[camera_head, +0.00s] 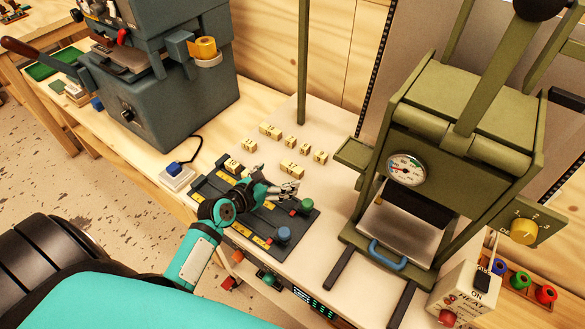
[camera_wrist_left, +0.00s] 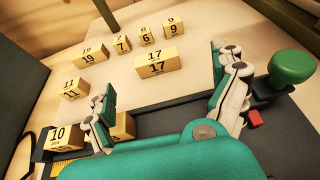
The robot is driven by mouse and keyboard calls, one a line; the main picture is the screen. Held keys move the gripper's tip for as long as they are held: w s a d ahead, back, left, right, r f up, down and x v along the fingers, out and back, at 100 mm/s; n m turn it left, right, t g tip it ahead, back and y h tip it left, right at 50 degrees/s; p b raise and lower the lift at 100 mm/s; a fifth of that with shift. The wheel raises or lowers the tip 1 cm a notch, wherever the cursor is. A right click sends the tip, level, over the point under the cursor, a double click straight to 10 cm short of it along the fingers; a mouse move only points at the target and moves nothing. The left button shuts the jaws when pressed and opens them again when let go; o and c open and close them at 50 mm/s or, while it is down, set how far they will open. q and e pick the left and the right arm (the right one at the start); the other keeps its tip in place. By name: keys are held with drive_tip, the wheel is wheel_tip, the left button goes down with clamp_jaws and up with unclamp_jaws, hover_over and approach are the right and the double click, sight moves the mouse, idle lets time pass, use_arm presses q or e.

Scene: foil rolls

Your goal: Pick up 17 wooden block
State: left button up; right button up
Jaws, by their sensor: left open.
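The yellow wooden block marked 17 (camera_head: 292,170) lies on the pale bench top, just beyond the dark slotted panel. In the left wrist view the 17 block (camera_wrist_left: 157,65) is near the middle, its number facing me. My left gripper (camera_head: 288,188) is over the panel, a little on the near side of the block. In the left wrist view its open fingers (camera_wrist_left: 163,78) stand left and right of the block's direction, with nothing between them. I cannot tell how high the fingers are above the panel. My right gripper is in neither view.
Blocks 19 (camera_wrist_left: 90,55), 7 (camera_wrist_left: 121,43), 6 (camera_wrist_left: 146,35), 9 (camera_wrist_left: 173,27) and 11 (camera_wrist_left: 74,88) stand around it. Block 10 (camera_wrist_left: 62,138) is at the panel. A green knob (camera_wrist_left: 291,66) is right of the fingers. An olive press (camera_head: 450,130) stands at right.

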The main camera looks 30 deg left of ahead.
sight(291, 167)
use_arm(q)
drive_tip(key=x, duration=0.2)
drive_tip(key=shift+w+f, duration=0.1)
drive_tip(key=shift+w, duration=0.3)
drive_tip(key=x, duration=0.3)
drive_tip(key=a+x, duration=0.1)
drive_tip(key=x, duration=0.1)
drive_tip(key=shift+w+d+f, duration=0.1)
drive_tip(key=shift+w+f, duration=0.1)
drive_tip(key=shift+s+r, duration=0.1)
drive_tip(key=shift+c, duration=0.8)
drive_tip(key=c, duration=1)
